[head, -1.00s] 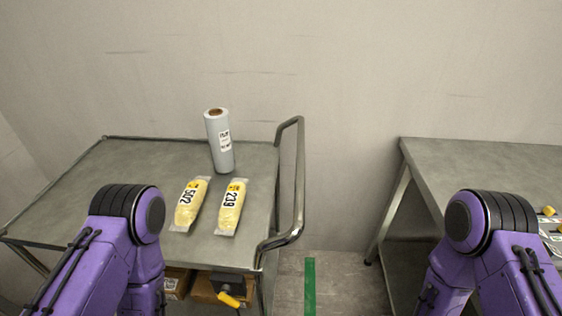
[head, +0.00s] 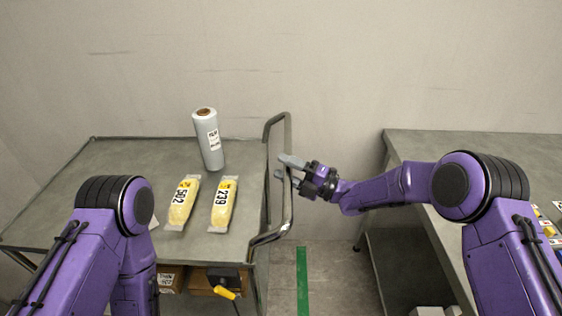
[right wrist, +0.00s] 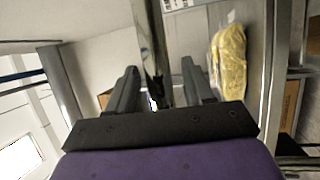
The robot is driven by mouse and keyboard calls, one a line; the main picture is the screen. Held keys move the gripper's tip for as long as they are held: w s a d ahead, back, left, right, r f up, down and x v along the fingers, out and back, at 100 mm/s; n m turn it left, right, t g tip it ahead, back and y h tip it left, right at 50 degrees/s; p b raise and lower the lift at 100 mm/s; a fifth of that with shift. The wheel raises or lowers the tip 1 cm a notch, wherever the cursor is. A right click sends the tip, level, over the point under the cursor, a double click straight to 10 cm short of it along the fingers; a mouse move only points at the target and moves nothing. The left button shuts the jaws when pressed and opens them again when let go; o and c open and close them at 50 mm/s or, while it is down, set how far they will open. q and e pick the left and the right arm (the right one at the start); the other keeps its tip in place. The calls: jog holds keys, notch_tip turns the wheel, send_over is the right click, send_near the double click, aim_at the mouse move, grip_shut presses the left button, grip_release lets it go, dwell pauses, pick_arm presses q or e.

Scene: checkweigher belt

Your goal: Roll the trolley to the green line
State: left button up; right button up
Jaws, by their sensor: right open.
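The trolley (head: 120,158) stands at the left in the head view, a grey steel table with a tubular push handle (head: 289,200) at its right end. The green line (head: 302,282) runs along the floor, just right of the trolley. My right gripper (head: 286,168) is open at the handle's upright bar. In the right wrist view, a metal bar (right wrist: 152,50) shows between the fingers of my right gripper (right wrist: 165,88). I cannot tell whether the fingers touch it. My left arm is at the lower left, its gripper out of view.
On the trolley top are a wrapped roll (head: 208,140) and two yellow packs, labelled 502 (head: 180,205) and 239 (head: 223,207). Boxes and a yellow-handled lever (head: 225,292) are below. A second table (head: 460,145) stands at the right. Floor between is clear.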

pick_arm(q)
jog(key=shift+r, duration=0.25)
pick_arm(e)
jog(key=shift+x, duration=0.75)
jog(key=shift+c, duration=0.4)
